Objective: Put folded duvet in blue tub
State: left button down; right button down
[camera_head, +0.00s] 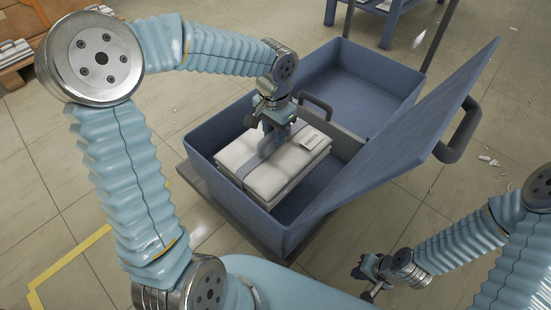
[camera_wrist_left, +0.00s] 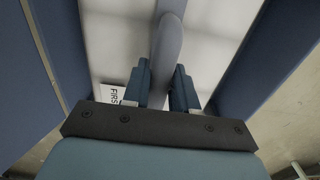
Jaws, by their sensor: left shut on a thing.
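The folded duvet (camera_head: 285,172) is a flat white bundle with a grey strap and a label on top. It is inside the near compartment of the blue tub (camera_head: 215,130), within its walls; I cannot tell whether it rests on the floor. My left gripper (camera_head: 270,140) is above it, shut on the grey strap handle. In the left wrist view the handle (camera_wrist_left: 168,50) runs between the fingers (camera_wrist_left: 162,85), with white duvet (camera_wrist_left: 120,35) below and the label beside them. My right gripper (camera_head: 370,278) is low and apart from the tub; its finger opening is unclear.
A blue lid panel (camera_head: 415,130) stands tilted open at the tub's right side, with a dark handle. A second blue compartment (camera_head: 365,80) behind looks empty.

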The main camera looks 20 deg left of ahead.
aim_at(274, 157)
pick_arm(q)
notch_tip(274, 157, down, 10)
jog(key=shift+r+b, duration=0.25)
jog(key=shift+b, duration=0.2)
jog(key=shift+f, duration=0.2)
jog(key=c, duration=0.9)
grip_release()
jog(key=shift+r, duration=0.25)
notch_tip(274, 157, up, 12)
jog(key=shift+f+p, duration=0.1)
jog(key=shift+p, duration=0.6)
